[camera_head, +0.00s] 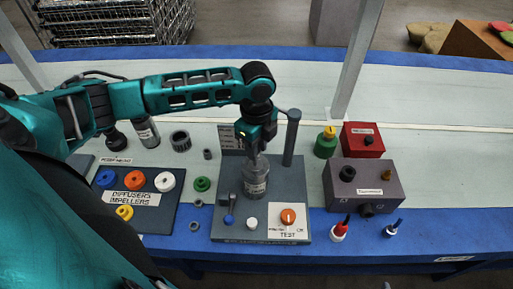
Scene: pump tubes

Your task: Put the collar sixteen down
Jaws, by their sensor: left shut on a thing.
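My left gripper (259,143) points down over the grey test stand (233,220). It is shut on the top of a grey, labelled cylindrical piece (256,185), which is upright at the stand's middle. I cannot tell whether a separate collar is between the fingers, or whether the piece rests on the stand. No collar can be picked out as sixteen. A dark ribbed ring (180,141) and small grey rings (207,154) lie to the left. My right gripper is not in view.
A dark post (291,137) stands close right of the gripper. The stand has an orange knob (288,216). Left is a board (163,215) with coloured rings. The back table is clear.

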